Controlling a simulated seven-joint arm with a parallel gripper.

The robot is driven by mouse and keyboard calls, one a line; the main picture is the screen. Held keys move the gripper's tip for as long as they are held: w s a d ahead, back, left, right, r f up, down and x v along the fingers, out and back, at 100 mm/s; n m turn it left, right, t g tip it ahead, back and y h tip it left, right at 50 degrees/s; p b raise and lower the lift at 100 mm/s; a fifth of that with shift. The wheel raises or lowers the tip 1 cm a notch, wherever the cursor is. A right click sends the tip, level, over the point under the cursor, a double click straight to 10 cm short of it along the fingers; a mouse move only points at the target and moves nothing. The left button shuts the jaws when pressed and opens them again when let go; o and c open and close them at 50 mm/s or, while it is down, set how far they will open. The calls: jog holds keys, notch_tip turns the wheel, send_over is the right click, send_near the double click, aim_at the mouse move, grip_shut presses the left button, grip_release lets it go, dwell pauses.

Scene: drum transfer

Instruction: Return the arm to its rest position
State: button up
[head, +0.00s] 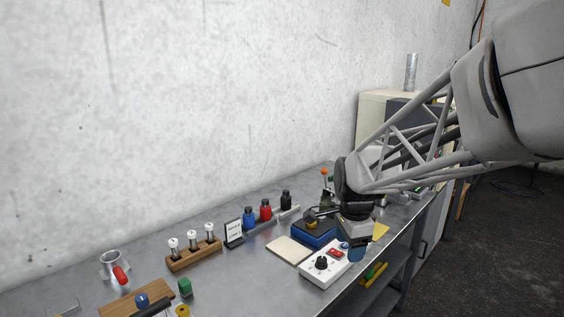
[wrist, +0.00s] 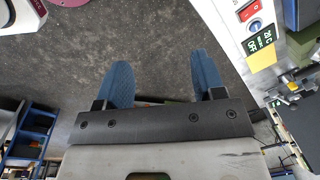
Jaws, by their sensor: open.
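My gripper (head: 358,252) is at the bench's front edge in the head view, beside a white control box, with its blue fingers pointing down. In the wrist view my gripper (wrist: 164,80) shows two blue fingers spread apart, with only grey floor visible between them. It holds nothing. My arm reaches in from the upper right of the head view. The wrist partly hides the blue-based device behind it. I cannot tell whether the fingers touch the control box.
The white control box (head: 325,264) has a black knob and red switch. The blue-based device (head: 314,233), a pale pad (head: 289,250), bottles (head: 265,211) and a wooden vial rack (head: 194,255) stand on the metal bench (head: 225,277). A metal cylinder (head: 411,72) stands on a cabinet behind.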

jog(key=s+d+r+n, duration=0.1)
jog(key=s+n, duration=0.6)
jog(key=s, duration=0.5)
jog(key=s+d+r+n+t, duration=0.1)
jog(key=s+n, duration=0.7)
jog(key=s, duration=0.5)
jog(key=shift+s+d, duration=0.25)
jog(key=shift+s, duration=0.05)
